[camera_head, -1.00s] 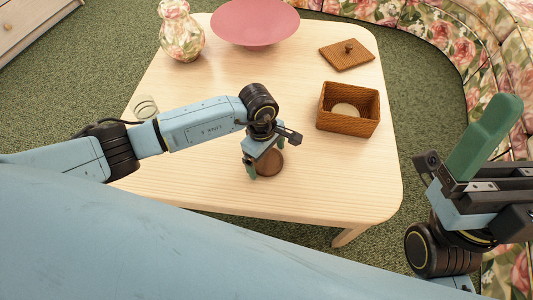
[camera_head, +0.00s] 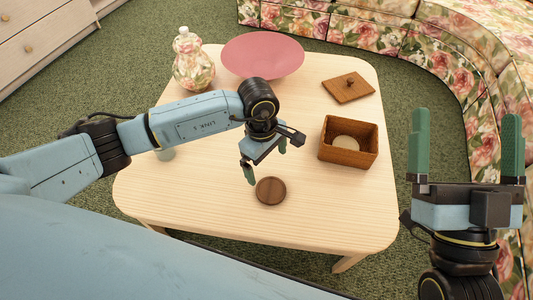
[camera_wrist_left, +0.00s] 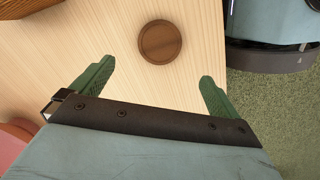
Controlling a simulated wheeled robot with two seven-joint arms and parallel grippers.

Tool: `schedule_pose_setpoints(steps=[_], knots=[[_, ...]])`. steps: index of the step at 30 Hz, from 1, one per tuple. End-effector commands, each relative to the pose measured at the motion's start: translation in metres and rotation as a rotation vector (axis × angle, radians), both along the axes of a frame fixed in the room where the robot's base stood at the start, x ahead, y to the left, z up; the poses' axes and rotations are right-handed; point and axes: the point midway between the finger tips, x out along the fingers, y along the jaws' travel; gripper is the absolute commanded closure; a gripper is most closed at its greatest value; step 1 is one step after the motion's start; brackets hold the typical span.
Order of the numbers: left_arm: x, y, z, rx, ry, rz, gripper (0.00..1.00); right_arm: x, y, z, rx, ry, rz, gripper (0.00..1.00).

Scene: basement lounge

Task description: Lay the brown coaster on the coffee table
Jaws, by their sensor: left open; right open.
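The round brown coaster (camera_head: 271,190) lies flat on the pale wooden coffee table (camera_head: 330,215), near its front edge. In the left wrist view the coaster (camera_wrist_left: 160,42) lies beyond my open fingertips, apart from them. My left gripper (camera_head: 266,162) is open and empty, a little above the table and just behind the coaster; it also shows in the left wrist view (camera_wrist_left: 155,82). My right gripper (camera_head: 466,145) is open and empty, pointing up, to the right of the table.
A pink bowl (camera_head: 262,55) and a floral jar (camera_head: 193,62) stand at the back. A pale glass-like thing (camera_head: 165,154) is partly hidden by my left arm.

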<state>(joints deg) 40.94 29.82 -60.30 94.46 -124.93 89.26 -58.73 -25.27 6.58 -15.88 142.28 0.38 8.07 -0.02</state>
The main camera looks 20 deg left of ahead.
Motion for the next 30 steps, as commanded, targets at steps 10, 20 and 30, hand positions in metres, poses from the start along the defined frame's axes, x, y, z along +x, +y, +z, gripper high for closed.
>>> schedule_pose_setpoints(steps=[10,20,30], knots=[[-0.099,-0.140,0.055,-0.646,0.349,0.183,0.00,0.002,0.000,-0.002,-0.006,0.022,0.000,0.00],[-0.142,-0.171,0.280,-1.549,1.416,0.756,0.00,0.002,0.001,-0.002,-0.007,0.022,0.001,0.00],[-0.090,-0.026,0.329,1.390,-2.268,-0.909,0.00,0.002,0.001,-0.002,-0.007,0.022,0.001,0.00]])
